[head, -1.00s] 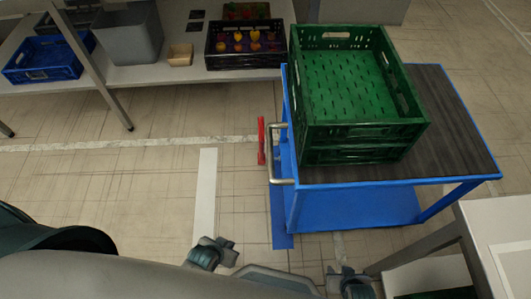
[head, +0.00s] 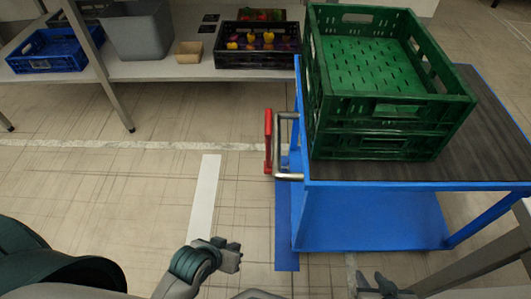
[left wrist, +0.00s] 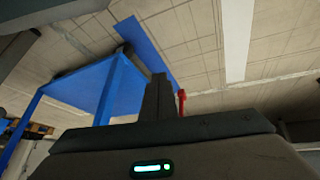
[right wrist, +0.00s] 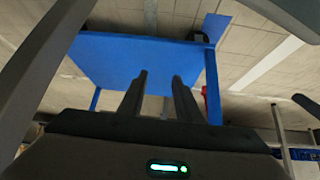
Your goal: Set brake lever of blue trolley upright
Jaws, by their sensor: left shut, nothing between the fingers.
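The blue trolley (head: 372,186) stands at right in the head view, with a metal push handle (head: 288,177) at its left end. The red brake lever (head: 268,140) is beside that handle and runs up and down in the picture; I cannot tell its exact tilt. It also shows small in the left wrist view (left wrist: 182,103). My left gripper (head: 231,254) is shut and empty, in front of and left of the lever, apart from it. My right gripper (head: 380,285) is open and empty at the bottom edge, near the trolley's front; its parted fingers show in the right wrist view (right wrist: 160,90).
Stacked green crates (head: 388,112) stand on the trolley's dark top. A shelf at back left holds a blue crate (head: 45,66), a grey bin (head: 140,36) and a dark produce crate (head: 256,61). A pale table edge is at lower right. The floor left of the trolley is clear.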

